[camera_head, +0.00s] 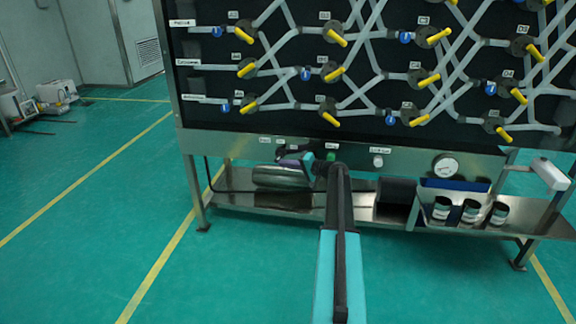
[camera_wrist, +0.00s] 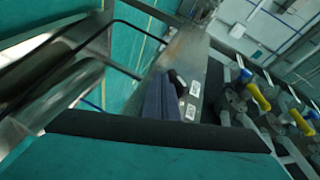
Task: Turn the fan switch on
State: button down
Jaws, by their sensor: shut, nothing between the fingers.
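My gripper (camera_head: 288,160) is shut and empty at the front panel of the steel rack, left of the green button (camera_head: 331,156). In the wrist view its dark fingers (camera_wrist: 158,102) are together, close to the panel face and a small dark knob (camera_wrist: 178,77). My gripper and arm hide part of this panel strip in the head view.
A black board (camera_head: 290,90) with pipes and yellow-handled valves rises above the panel. A white knob (camera_head: 378,161) and a round gauge (camera_head: 446,166) sit to the right. Below, a steel shelf (camera_head: 235,199) holds a cylinder (camera_head: 282,177) and black-and-white jars (camera_head: 470,210).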

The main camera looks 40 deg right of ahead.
jog(key=shift+w+a+f+b, duration=0.15)
jog(key=shift+f+b, duration=0.1)
jog(key=shift+b, duration=0.15)
jog(key=shift+w+a, duration=0.2)
dwell(0.3)
dwell(0.4)
jog(key=shift+f, duration=0.15)
jog(key=s+d+f, duration=0.3)
jog(key=s, duration=0.8)
jog(key=shift+s+d+f, duration=0.2)
jog(key=shift+d, duration=0.2)
dwell(0.4)
